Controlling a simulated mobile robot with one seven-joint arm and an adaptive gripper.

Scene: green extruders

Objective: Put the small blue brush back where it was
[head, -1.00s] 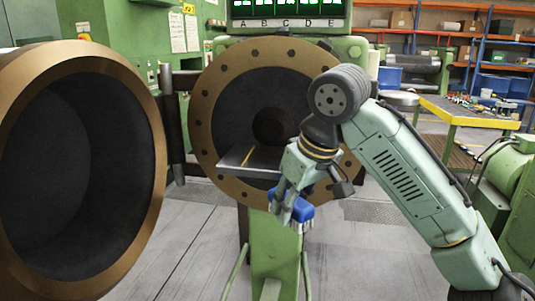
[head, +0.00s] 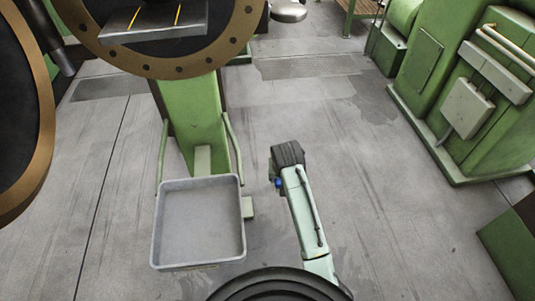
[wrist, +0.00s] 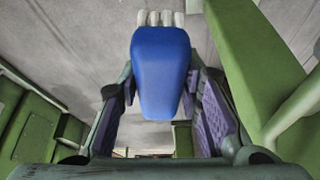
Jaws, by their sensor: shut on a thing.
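The small blue brush (wrist: 161,75) is between the two fingers of my gripper (wrist: 159,88) in the wrist view. Its blue handle faces the camera, and its pale bristles point to the top of the picture. My gripper is shut on it, with purple ribbed pads on both sides. In the head view only a small blue patch of the brush (head: 278,183) shows beside my arm, above the floor and right of the green column. The fingers are mostly hidden there behind the wrist.
A dark plate with yellow lines (head: 155,20) juts out in front of the round bronze flange (head: 222,58). A shallow grey tray (head: 242,215) is at the foot of the green column (head: 190,105). Green machines (head: 425,60) stand at right. Open floor (head: 320,110) lies between.

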